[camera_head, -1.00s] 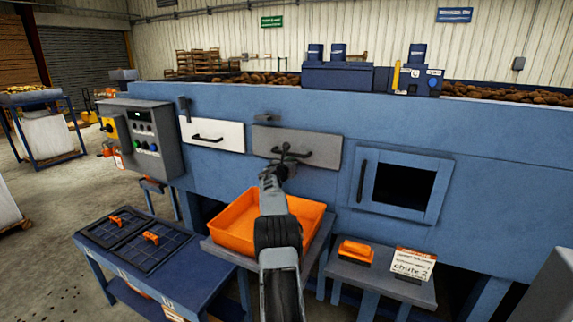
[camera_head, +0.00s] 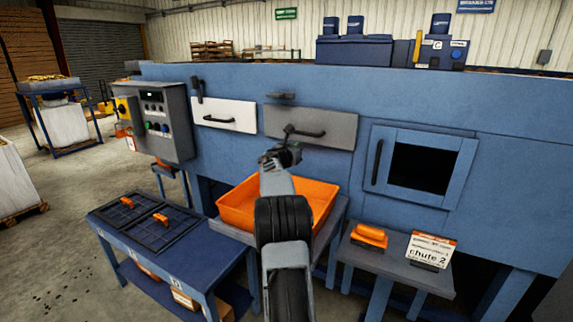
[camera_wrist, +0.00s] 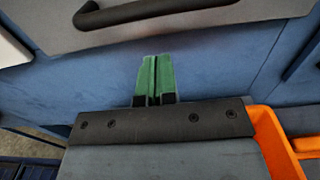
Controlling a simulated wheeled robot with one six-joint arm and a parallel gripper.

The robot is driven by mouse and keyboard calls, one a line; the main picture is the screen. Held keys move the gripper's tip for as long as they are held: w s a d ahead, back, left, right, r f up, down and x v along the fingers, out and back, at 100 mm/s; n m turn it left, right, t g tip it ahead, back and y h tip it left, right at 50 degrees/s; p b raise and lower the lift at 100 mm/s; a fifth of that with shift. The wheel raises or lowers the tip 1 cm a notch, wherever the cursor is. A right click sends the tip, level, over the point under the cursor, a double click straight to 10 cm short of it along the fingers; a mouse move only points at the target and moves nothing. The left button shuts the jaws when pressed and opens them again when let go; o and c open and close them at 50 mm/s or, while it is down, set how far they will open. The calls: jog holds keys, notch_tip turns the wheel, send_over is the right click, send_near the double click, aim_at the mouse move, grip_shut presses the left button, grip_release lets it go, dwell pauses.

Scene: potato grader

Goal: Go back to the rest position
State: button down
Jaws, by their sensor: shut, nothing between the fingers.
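My gripper (camera_wrist: 154,80) is shut and empty, its green fingers pressed together in the wrist view. In the head view my gripper (camera_head: 288,135) is in front of the machine, by the grey drawer front (camera_head: 325,127). The drawer's dark handle (camera_head: 308,133) shows just behind it, and the handle also crosses the top of the wrist view (camera_wrist: 150,9). I cannot tell whether fingers and handle touch in the head view; in the wrist view they are apart. My arm reaches over the orange tray (camera_head: 236,212).
A white drawer front (camera_head: 224,111) and a control box (camera_head: 158,118) are to the left. An open window hatch (camera_head: 420,168) is to the right. A blue table (camera_head: 185,250) with two dark grids stands lower left. A small stand (camera_head: 392,263) holds an orange-handled tool and a "chute 2" sign (camera_head: 431,249).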

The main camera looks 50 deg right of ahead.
jog(key=b+v, duration=0.1)
jog(key=v, duration=0.6)
jog(key=shift+b, duration=0.3)
jog(key=shift+a, duration=0.1)
